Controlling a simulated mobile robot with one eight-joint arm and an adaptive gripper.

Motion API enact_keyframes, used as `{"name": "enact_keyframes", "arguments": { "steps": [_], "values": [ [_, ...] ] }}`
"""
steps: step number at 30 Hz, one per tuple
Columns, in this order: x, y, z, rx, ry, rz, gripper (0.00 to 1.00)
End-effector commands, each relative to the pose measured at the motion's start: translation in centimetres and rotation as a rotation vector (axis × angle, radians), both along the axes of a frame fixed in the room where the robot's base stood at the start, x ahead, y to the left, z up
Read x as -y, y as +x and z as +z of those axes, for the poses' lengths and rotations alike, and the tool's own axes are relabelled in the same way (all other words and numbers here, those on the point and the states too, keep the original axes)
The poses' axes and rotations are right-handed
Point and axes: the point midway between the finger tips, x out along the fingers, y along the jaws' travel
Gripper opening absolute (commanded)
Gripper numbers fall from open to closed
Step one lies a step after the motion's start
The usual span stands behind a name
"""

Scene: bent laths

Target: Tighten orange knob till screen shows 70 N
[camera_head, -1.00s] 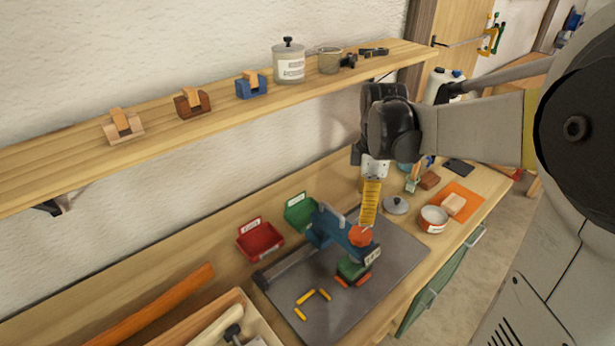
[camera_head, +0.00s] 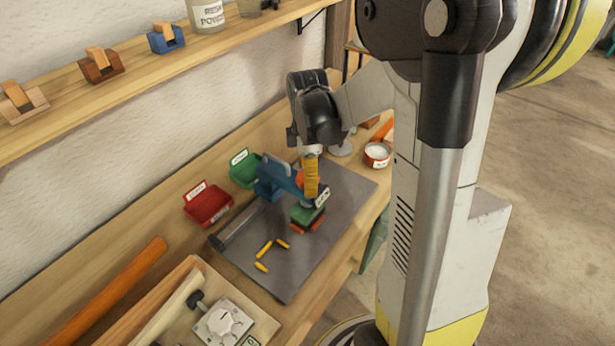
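The orange knob (camera_head: 300,179) shows as a small patch on top of the blue clamp (camera_head: 272,180), mostly hidden behind my yellow gripper fingers. My gripper (camera_head: 311,192) points down at the knob, in front of or around it; I cannot tell whether it touches. The fingers overlap in this view, so their opening is hidden. The small white screen (camera_head: 322,196) sits on the clamp's right side; its digits are too small to read. Below it, a green block (camera_head: 306,214) with orange-red parts under it rests on the grey mat (camera_head: 335,220).
Several yellow pegs (camera_head: 264,249) lie on the mat. Red (camera_head: 209,205) and green (camera_head: 246,170) bins stand behind it. A tray with a white dial device (camera_head: 223,323) is in front, beside an orange bar (camera_head: 110,293). A white-and-red tin (camera_head: 377,155) stands at the right.

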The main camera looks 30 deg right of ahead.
Motion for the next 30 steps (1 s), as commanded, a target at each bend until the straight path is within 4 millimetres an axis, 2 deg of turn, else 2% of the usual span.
{"name": "enact_keyframes", "arguments": {
  "steps": [3,8,9,20,30],
  "values": [
    [0.00,0.00,0.04,0.000,0.000,0.000,0.71],
    [0.00,0.00,0.05,0.000,0.000,0.000,0.22],
    [0.00,0.00,0.05,0.000,0.000,0.000,0.18],
    [0.00,0.00,0.03,0.000,0.000,-0.049,0.18],
    [-0.01,0.00,-0.01,0.000,0.001,-0.288,0.18]
  ]
}}
